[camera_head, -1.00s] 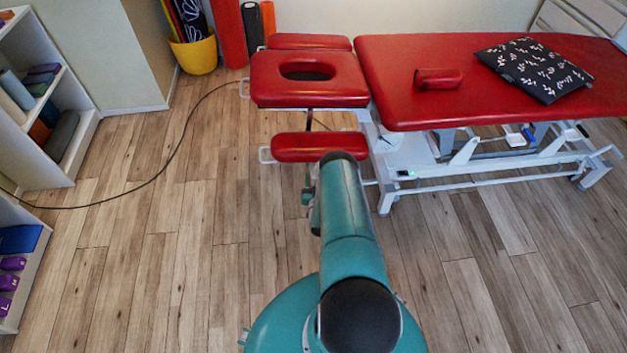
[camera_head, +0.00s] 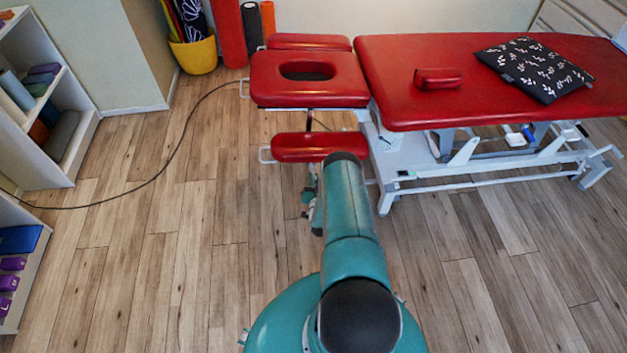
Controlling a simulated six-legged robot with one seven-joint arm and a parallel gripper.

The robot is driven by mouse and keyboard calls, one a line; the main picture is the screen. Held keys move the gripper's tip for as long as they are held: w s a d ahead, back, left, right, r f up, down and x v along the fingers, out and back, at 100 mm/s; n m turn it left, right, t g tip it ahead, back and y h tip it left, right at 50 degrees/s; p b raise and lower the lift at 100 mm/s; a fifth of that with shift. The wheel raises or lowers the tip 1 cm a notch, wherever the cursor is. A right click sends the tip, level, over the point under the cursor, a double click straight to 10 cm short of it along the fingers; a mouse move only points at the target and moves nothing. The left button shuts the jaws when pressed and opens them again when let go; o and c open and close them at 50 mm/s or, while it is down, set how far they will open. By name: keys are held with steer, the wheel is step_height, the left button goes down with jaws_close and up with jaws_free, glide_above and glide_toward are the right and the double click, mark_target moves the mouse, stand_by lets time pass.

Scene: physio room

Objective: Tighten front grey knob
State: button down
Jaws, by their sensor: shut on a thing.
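The red treatment table (camera_head: 490,105) stands across the back, with its face-hole headrest (camera_head: 310,92) at the left end. The front red armrest pad (camera_head: 300,147) hangs lower, on the near side of the headrest. My teal arm reaches forward to just under this pad. My gripper (camera_head: 311,183) shows only in part, small and dark, below the pad and left of my arm link. It is shut on the front grey knob. The knob itself is hidden behind the gripper and arm, so its turn cannot be seen.
White table legs and a base frame (camera_head: 480,184) stand right of my arm. A black cable (camera_head: 160,172) runs over the floor at left. Shelves (camera_head: 75,140) line the left wall. A yellow pot (camera_head: 195,55) stands behind.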

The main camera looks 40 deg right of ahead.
steer(key=m, duration=0.7)
steer(key=shift+s+d+f, duration=0.15)
steer(key=m, duration=0.4)
steer(key=shift+f+m, duration=0.15)
steer(key=shift+m, duration=0.25)
steer(key=shift+f+m, duration=0.1)
steer(key=shift+m, duration=1.3)
steer(key=c, duration=1.4)
jaws_free()
steer(key=v, duration=1.4)
